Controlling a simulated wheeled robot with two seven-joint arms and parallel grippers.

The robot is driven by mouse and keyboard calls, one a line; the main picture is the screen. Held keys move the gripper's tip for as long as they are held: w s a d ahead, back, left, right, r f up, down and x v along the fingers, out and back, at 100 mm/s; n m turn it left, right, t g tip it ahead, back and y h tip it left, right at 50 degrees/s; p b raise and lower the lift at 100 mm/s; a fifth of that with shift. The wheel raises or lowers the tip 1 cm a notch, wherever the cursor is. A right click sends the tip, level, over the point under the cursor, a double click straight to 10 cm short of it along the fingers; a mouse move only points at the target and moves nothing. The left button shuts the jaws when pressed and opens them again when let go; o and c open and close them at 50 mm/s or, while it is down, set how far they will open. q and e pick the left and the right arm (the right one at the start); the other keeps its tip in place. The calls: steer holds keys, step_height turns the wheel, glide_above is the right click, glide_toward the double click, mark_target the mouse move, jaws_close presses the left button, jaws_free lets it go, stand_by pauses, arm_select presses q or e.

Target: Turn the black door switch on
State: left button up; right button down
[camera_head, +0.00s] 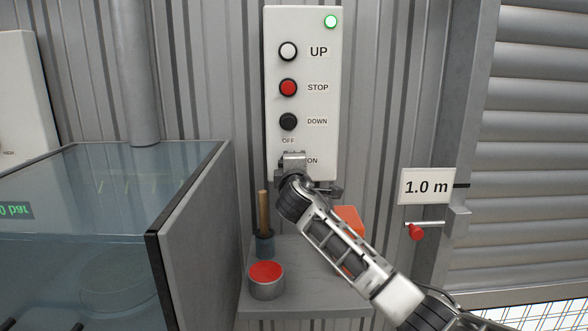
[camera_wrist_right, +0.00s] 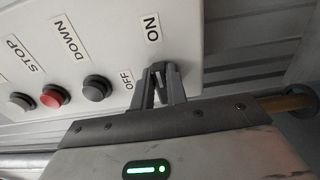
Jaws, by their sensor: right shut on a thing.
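The white control panel (camera_head: 302,25) hangs on the corrugated wall, with UP, STOP and DOWN buttons and a lit green lamp (camera_head: 331,22) at its top right. The black door switch (camera_wrist_right: 158,70) is at the panel's lower end, between the OFF label (camera_wrist_right: 127,80) and the ON label (camera_wrist_right: 152,27). My right gripper (camera_head: 292,160) reaches up from the lower right and covers the switch in the head view. In the wrist view the right gripper (camera_wrist_right: 160,82) has its two fingers on either side of the switch, shut on it. The switch's exact angle is hard to tell. My left gripper is not in view.
A grey shelf (camera_head: 300,285) below the panel holds a red-topped can (camera_head: 266,280) and a wooden-handled tool (camera_head: 263,215). A glass-topped tank (camera_head: 80,210) stands left. A "1.0 m" sign (camera_head: 427,187), a red-knobbed lever (camera_head: 416,232) and a roller door (camera_head: 530,150) are right.

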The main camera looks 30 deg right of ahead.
steer(key=shift+m, duration=0.3)
steer(key=c, duration=1.4)
jaws_free()
steer(key=v, duration=1.6)
steer(key=shift+b, duration=0.45)
steer(key=shift+d, duration=0.1)
